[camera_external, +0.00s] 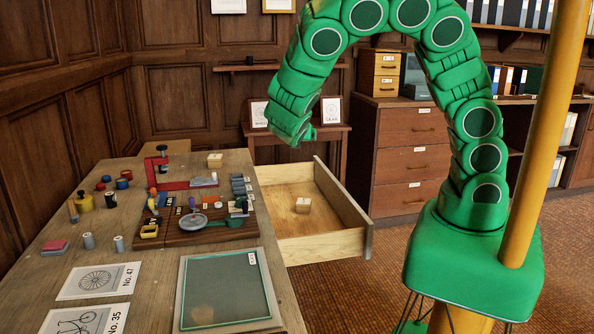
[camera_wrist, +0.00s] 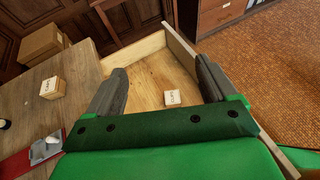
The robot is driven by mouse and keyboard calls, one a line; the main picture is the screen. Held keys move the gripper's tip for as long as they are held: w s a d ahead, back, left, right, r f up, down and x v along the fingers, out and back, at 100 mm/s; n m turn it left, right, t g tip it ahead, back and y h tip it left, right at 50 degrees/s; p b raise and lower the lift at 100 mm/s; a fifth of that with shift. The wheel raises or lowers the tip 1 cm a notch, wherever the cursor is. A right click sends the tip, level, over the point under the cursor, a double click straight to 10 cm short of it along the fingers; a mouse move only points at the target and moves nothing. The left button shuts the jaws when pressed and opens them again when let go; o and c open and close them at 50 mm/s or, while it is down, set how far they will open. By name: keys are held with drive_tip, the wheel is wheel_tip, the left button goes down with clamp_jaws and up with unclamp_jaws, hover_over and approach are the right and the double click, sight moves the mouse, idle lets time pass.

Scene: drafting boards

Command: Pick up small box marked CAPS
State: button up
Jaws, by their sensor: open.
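A small pale box (camera_external: 303,205) sits inside the open wooden drawer (camera_external: 342,204). In the wrist view this box (camera_wrist: 172,97) shows between my fingers, with a white label on top whose writing is too small to read for certain. A second small pale box (camera_external: 215,160) stands at the far end of the bench and also shows at left in the wrist view (camera_wrist: 53,88); its label is not clearly legible either. My gripper (camera_external: 299,140) is above the drawer, apart from both boxes. In the wrist view my gripper (camera_wrist: 162,66) is open and empty.
The drawer walls surround the box in it, with bare floor around that box. The bench (camera_external: 232,166) left of the drawer holds a red stand (camera_external: 180,186), a tool board (camera_external: 200,238), jars and a framed green panel (camera_external: 226,289). A larger cardboard box (camera_wrist: 40,44) stands beyond the bench.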

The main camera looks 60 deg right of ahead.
drive_tip(key=w+f+n+t+y, duration=0.1)
drive_tip(key=w+f+n+y, duration=0.1)
drive_tip(key=w, duration=0.4)
drive_tip(key=w+f+n+t+y, duration=0.1)
drive_tip(key=w+f+n+y, duration=0.2)
drive_tip(key=w, duration=0.4)
drive_tip(key=w+f+n+y, duration=0.3)
drive_tip(key=w+f+y, duration=0.1)
drive_tip(key=w, duration=0.3)
drive_tip(key=shift+w+a+f+t, duration=0.2)
drive_tip(key=shift+w+a+t, duration=0.1)
drive_tip(key=shift+t, duration=0.1)
drive_tip(key=w+d+r+n+t+y, duration=0.4)
drive_tip(key=w+r+n+y, duration=0.55)
drive_tip(key=n+y, duration=0.2)
approach(218, 156)
drive_tip(key=w, duration=0.1)
drive_tip(key=a, duration=0.1)
drive_tip(key=w+a, duration=0.1)
drive_tip(key=shift+w+f+n+g+h, duration=0.3)
drive_tip(key=shift+w+n+h, duration=0.05)
drive_tip(key=shift+x, duration=3.8)
drive_tip(key=shift+c, duration=0.4)
drive_tip(key=c, duration=1)
